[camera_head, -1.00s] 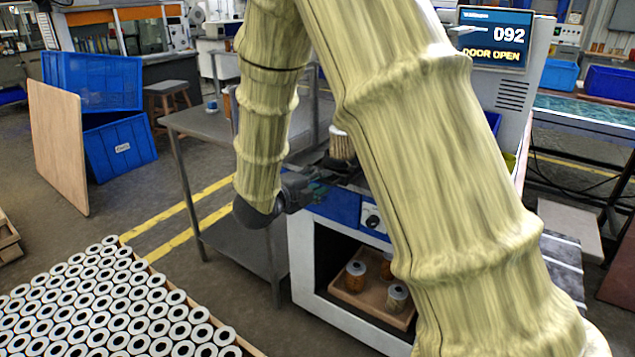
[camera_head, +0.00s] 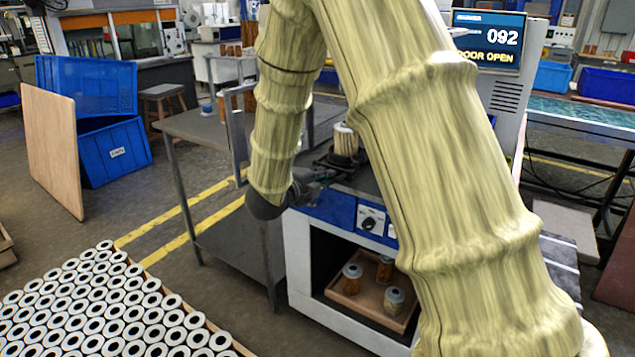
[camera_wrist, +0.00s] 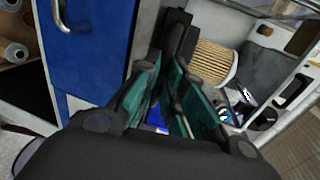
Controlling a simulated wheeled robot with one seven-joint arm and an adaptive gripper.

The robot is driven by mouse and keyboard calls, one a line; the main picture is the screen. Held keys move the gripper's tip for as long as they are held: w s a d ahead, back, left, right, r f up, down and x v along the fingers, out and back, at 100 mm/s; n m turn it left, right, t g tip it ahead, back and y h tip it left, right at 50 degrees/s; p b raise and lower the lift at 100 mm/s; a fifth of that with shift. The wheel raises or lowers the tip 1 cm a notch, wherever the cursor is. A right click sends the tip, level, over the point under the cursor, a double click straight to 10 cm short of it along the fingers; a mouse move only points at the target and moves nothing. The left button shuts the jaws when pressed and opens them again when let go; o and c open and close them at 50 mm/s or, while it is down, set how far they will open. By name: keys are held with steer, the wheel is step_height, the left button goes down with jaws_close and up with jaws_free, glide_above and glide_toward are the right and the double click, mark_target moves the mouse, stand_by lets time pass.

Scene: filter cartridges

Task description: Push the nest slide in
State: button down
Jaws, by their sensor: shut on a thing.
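The nest slide (camera_head: 338,164) is a dark plate at the front of the machine's work opening. A pleated cream filter cartridge (camera_head: 345,141) with a pale top stands upright on it. The cartridge also shows in the wrist view (camera_wrist: 214,63), just right of the fingers. My gripper (camera_head: 318,178) is at the slide's front, partly hidden by my arm. In the wrist view, the teal-padded fingers (camera_wrist: 176,88) are closed around a black bar (camera_wrist: 177,32), which appears to be the slide's handle. The exact contact is hidden between the pads.
The machine's screen (camera_head: 489,39) reads "092" and "DOOR OPEN". A tray (camera_head: 370,303) with cartridges sits in the lower compartment. A blue panel with a knob (camera_head: 370,219) is below the slide. A grey table (camera_head: 196,125) stands left. My arm hides much of the machine.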

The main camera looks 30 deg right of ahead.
steer(key=shift+a, duration=0.15)
steer(key=c, duration=1.5)
jaws_free()
steer(key=v, duration=1.2)
